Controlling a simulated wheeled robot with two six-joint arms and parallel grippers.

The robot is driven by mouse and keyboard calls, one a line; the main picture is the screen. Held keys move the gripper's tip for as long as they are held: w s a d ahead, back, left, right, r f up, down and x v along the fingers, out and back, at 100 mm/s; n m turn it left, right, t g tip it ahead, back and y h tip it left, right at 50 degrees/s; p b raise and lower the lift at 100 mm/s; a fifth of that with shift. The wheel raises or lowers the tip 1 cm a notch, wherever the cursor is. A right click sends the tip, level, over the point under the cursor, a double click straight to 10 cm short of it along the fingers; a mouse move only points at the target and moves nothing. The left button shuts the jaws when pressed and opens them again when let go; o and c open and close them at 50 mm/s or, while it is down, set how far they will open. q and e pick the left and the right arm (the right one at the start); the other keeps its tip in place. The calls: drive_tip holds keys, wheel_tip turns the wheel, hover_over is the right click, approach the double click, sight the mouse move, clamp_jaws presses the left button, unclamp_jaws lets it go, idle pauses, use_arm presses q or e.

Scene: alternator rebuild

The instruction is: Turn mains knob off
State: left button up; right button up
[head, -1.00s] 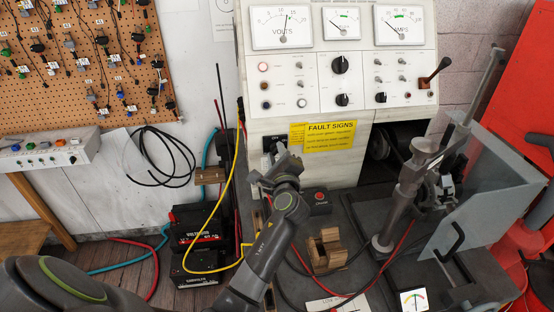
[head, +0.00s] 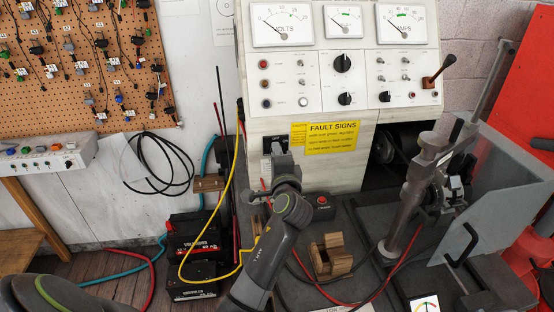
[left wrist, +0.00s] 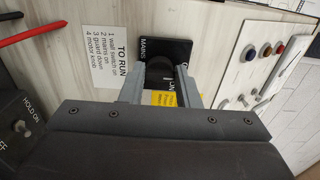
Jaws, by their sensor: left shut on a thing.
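The mains knob (left wrist: 160,75) is a dark round knob on a black plate marked MAINS (left wrist: 180,49), low on the left of the pale test bench. My left gripper (left wrist: 160,88) is shut on the knob, with one grey finger on each side of it. Part of the knob is hidden by the fingers and palm. In the head view the gripper (head: 277,160) reaches up to the black plate (head: 272,143) and covers most of the knob. My right gripper is out of view.
A yellow FAULT SIGNS label (head: 331,137) is right of the plate. A red push button (head: 322,201), a wooden block (head: 331,257) and a grey clamp stand (head: 405,205) occupy the bench top. A yellow cable (head: 231,190) hangs left of my arm.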

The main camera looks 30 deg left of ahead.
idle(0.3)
use_arm(q)
drive_tip(key=o, duration=1)
